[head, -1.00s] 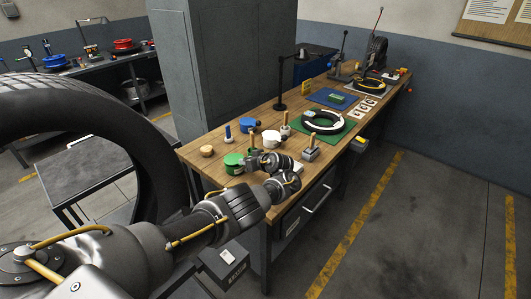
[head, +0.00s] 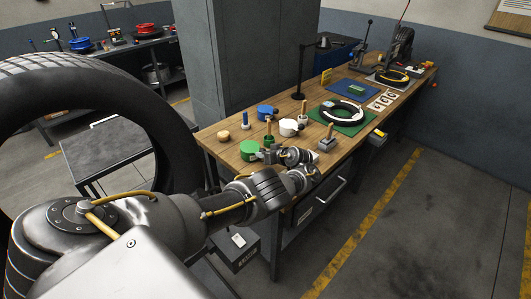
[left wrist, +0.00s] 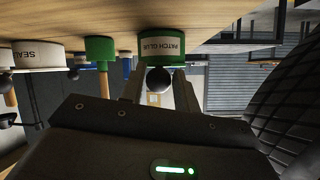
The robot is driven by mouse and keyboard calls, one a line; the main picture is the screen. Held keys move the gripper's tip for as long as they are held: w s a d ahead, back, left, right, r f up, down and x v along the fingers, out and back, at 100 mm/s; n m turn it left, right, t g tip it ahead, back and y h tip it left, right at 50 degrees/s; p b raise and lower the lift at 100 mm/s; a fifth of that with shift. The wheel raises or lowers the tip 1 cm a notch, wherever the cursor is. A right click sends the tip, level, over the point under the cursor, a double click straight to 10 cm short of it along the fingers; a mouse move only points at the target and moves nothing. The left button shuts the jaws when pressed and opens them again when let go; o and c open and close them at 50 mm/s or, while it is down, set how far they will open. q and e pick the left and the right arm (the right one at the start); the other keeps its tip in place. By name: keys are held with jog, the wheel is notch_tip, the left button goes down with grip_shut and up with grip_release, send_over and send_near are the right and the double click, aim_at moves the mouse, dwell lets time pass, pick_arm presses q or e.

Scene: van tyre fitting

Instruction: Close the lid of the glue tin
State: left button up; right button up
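The glue tin is green in the head view (head: 249,148), at the near left edge of the bench. In the left wrist view, which is upside down, its pale label reads PATCH GLUE (left wrist: 162,44). A dark round knob (left wrist: 158,80) shows at its lid side. My left gripper (head: 263,155) is just right of the tin, low over the bench. In the left wrist view my left gripper (left wrist: 158,84) has its fingers apart, one on each side of the knob, with narrow gaps. How far the lid stands open cannot be told. My right gripper is out of view.
A blue tin (head: 266,112), a white tin (head: 289,128), wooden-handled tools (head: 268,128) and a wooden piece (head: 223,136) stand close by. A grey block with a wooden handle (head: 327,143) is to the right. A big tyre (head: 170,150) stands at left. A lamp stand (head: 300,85) rises behind.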

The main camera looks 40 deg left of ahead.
pick_arm(q)
jog(key=o, duration=0.4)
jog(key=shift+f, duration=0.45)
jog(key=shift+r, duration=0.1)
jog(key=shift+r, duration=0.1)
jog(key=shift+s+d+r, duration=0.1)
jog(key=shift+d+r, duration=0.1)
jog(key=shift+d, duration=0.05)
jog(key=p+v, duration=0.3)
jog(key=v, duration=0.6)
jog(key=shift+d+r+p, duration=0.1)
jog(key=shift+d+p, duration=0.2)
jog(key=shift+d, duration=0.25)
